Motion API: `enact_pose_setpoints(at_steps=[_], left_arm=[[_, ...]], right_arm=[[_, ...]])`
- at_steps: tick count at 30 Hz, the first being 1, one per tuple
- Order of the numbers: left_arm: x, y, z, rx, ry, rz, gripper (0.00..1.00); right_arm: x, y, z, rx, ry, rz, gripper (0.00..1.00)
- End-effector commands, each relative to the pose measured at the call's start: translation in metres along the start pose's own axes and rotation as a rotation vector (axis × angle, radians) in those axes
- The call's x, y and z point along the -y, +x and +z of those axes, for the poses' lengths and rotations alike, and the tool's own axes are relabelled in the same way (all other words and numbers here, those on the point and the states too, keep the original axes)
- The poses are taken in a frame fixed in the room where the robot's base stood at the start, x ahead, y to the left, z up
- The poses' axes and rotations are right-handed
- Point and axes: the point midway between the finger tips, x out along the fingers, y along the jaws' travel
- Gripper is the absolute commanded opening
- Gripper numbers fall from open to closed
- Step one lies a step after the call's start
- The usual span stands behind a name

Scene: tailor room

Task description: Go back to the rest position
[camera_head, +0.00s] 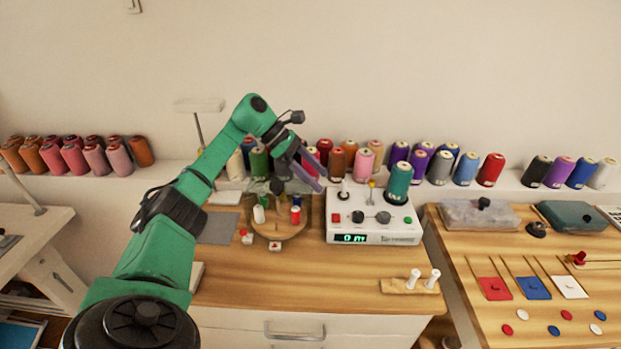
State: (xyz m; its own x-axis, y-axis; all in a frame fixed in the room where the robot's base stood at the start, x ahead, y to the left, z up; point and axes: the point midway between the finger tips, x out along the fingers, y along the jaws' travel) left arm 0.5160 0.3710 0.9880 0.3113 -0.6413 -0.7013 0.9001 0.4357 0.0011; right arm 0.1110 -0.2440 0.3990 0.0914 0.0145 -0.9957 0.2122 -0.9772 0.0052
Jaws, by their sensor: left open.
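My green left arm reaches in from the lower left over the wooden sewing desk (310,290). My left gripper (311,179) is at its end, open, above the desk's back part. I see no thread spool between its fingers, though the view is small. It is left of the white winding machine (374,236), which has a lit green display. A teal thread spool (399,182) stands upright on the machine's right side, apart from the gripper. Below the gripper is a round wooden stand (279,231) with small bobbins, partly hidden by the arm. My right gripper is not in view.
Coloured thread cones line the shelf (510,187) behind. A wooden holder with two white pegs (410,284) is at the desk's front right. A right-hand table (465,290) holds coloured squares and discs. The desk's front middle is clear.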

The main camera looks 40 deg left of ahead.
Motion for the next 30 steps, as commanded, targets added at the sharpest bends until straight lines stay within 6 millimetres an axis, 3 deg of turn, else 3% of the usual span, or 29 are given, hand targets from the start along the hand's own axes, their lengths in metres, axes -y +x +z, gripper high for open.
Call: enact_pose_setpoints(at_steps=[12,19,30], left_arm=[[0.001,-0.003,0.005,0.0,0.0,-0.001,0.69],[0.001,-0.005,0.008,0.0,0.0,0.0,0.69],[0.001,-0.057,0.06,0.0,0.0,-0.001,0.69]], right_arm=[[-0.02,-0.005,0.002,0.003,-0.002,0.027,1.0],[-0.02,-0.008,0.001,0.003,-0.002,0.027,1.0],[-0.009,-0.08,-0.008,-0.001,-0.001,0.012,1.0]])
